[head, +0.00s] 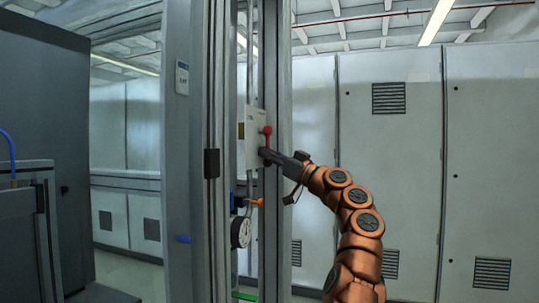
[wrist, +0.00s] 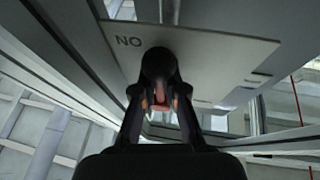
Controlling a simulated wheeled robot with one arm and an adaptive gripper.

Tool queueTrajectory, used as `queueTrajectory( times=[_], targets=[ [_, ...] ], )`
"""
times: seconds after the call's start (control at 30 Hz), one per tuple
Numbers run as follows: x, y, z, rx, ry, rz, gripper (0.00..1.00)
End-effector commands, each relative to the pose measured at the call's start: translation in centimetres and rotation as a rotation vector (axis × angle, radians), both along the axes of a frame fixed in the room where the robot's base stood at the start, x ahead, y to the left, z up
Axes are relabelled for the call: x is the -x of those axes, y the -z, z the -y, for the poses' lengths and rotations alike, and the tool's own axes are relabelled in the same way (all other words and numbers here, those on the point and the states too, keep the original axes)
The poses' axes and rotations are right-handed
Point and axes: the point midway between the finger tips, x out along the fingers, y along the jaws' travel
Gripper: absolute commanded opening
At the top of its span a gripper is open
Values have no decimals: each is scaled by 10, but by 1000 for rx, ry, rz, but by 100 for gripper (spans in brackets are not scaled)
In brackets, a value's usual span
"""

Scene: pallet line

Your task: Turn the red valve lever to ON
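In the wrist view my gripper's (wrist: 159,72) dark fingers come together in front of the plate (wrist: 215,65). A bit of red (wrist: 160,95) shows between and beside them. Letters on the plate read "NO" in this view, which fits an upside-down "ON".
An orange handle (head: 257,202) and a round gauge (head: 240,232) sit below the plate. Grey upright posts (head: 190,130) stand just left of it. Pale cabinets (head: 390,160) line the back. A dark cabinet (head: 45,130) is at the left.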

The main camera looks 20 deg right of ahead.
Motion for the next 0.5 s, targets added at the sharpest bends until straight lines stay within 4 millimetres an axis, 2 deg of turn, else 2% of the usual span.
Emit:
queueTrajectory(
  times=[0.03,0.23,0.5],
  targets=[
    [-6,12,-3,9,-4,-19,15],
    [-5,9,-2,7,-2,-16,36],
    [-3,4,-1,3,0,-8,36]
  ],
)
